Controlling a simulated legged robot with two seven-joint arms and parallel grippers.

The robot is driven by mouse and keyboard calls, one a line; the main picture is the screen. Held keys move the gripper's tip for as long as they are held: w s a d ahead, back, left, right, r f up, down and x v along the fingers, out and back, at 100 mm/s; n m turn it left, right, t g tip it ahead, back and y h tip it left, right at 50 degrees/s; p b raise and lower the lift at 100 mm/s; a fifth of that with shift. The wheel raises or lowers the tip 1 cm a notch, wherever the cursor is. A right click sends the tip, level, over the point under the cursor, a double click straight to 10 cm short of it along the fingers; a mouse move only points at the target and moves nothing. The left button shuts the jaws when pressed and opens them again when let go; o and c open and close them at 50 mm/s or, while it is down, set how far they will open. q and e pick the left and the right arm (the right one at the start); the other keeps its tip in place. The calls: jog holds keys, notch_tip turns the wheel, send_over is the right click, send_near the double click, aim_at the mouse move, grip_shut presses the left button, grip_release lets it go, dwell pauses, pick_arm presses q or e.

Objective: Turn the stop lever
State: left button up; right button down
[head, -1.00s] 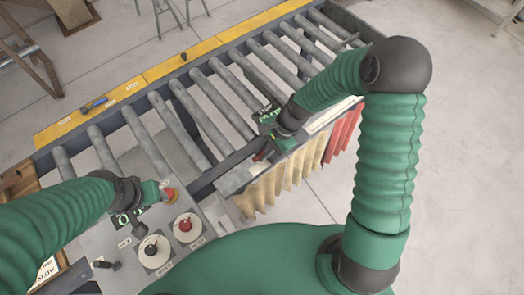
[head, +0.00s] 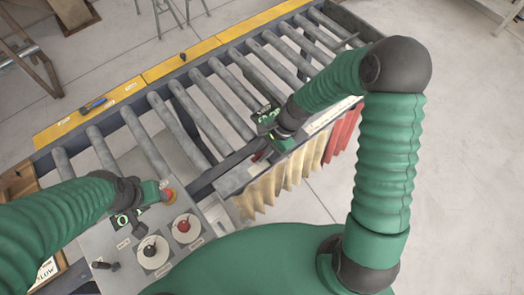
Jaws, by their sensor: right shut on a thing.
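The stop lever (head: 259,155) shows as a small red piece at the near rail of the roller conveyor, mostly hidden by my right gripper. My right gripper (head: 268,137) reaches down from the right over the rail and is shut on the lever. My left gripper (head: 142,205) hangs over the grey control panel (head: 98,249), beside a red push button (head: 169,195). Its fingers are too small and dark to tell whether they are open.
The roller conveyor (head: 200,118) runs diagonally behind both arms, with a yellow edge (head: 140,78) at its far side. A red knob (head: 183,226) and a black knob (head: 150,250) sit on the panel. Cream and red strips (head: 270,188) hang below the rail.

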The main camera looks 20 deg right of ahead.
aim_at(273, 158)
jog(key=shift+s+a+r+n, duration=0.1)
jog(key=shift+s+a+n, duration=0.1)
jog(key=shift+n, duration=0.1)
jog(key=shift+s+d+n+g+p, duration=0.2)
jog(key=shift+s+n+g+p, duration=0.15)
jog(key=shift+n+g, duration=0.4)
jog(key=n, duration=0.1)
jog(key=d+n, duration=0.1)
jog(key=n, duration=0.1)
jog(key=shift+s+g+p, duration=0.35)
jog(key=shift+s, duration=0.05)
jog(key=n, duration=0.1)
jog(key=d+n+g, duration=0.1)
jog(key=shift+s+n+h, duration=0.3)
jog(key=shift+s+n, duration=0.05)
jog(key=shift+s+d+n+g+h, duration=0.15)
jog(key=shift+d+n+g+h, duration=0.2)
jog(key=shift+n, duration=0.55)
jog(key=shift+d+n+g+h, duration=0.3)
jog(key=shift+d+n+h, duration=0.35)
jog(key=shift+n, duration=0.75)
jog(key=shift+d+n+g+h, duration=0.25)
jog(key=shift+d+n+h, duration=0.35)
jog(key=shift+n, duration=0.8)
jog(key=shift+d+n+g+h, duration=0.35)
jog(key=shift+d+n, duration=0.45)
jog(key=shift+n, duration=0.6)
